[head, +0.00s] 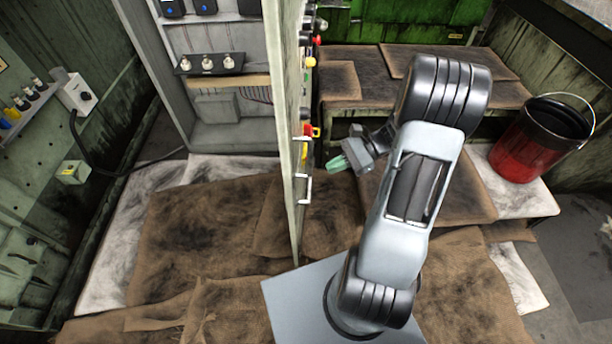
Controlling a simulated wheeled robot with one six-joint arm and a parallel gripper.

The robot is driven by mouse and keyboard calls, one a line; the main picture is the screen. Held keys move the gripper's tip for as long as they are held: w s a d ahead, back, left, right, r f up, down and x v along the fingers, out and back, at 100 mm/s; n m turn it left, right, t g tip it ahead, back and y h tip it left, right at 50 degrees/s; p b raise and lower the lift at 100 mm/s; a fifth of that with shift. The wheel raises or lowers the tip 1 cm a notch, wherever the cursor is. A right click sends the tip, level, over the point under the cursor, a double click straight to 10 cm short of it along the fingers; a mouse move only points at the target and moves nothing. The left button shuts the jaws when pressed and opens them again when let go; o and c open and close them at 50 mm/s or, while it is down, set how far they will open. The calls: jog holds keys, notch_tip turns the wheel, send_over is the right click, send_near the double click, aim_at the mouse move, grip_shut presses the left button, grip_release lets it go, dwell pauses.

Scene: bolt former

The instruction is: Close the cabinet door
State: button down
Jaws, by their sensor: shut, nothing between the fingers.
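The cabinet (168,75) stands at the upper left, with its inside shelves showing. Its door (288,150) is wide open and seen nearly edge-on, reaching from the cabinet's right side toward me. Knobs, a red and yellow switch (308,131) and metal handles (305,188) stick out on the door's right face. My gripper (340,164) is shut and empty, just right of the door near the handles, with its greenish fingertips pointing left toward the door. A small gap seems to show between the fingertips and the door; I cannot tell its depth.
A red and black bucket (530,140) stands at the right. A low bench covered with brown cloth (365,75) lies behind my arm. Brown cloths (200,225) and stained white sheets cover the floor left of the door. A grey wall box (75,92) with a cable hangs at the left.

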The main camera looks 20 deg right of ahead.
jog(key=w+d+f+m+t+y+b, duration=0.2)
jog(key=d+f+m+t+y, duration=0.1)
jog(key=d+f+m+t, duration=0.4)
jog(key=x, duration=1.3)
jog(key=shift+s+a+f, duration=0.15)
jog(key=shift+a+f, duration=0.3)
jog(key=shift+f, duration=0.05)
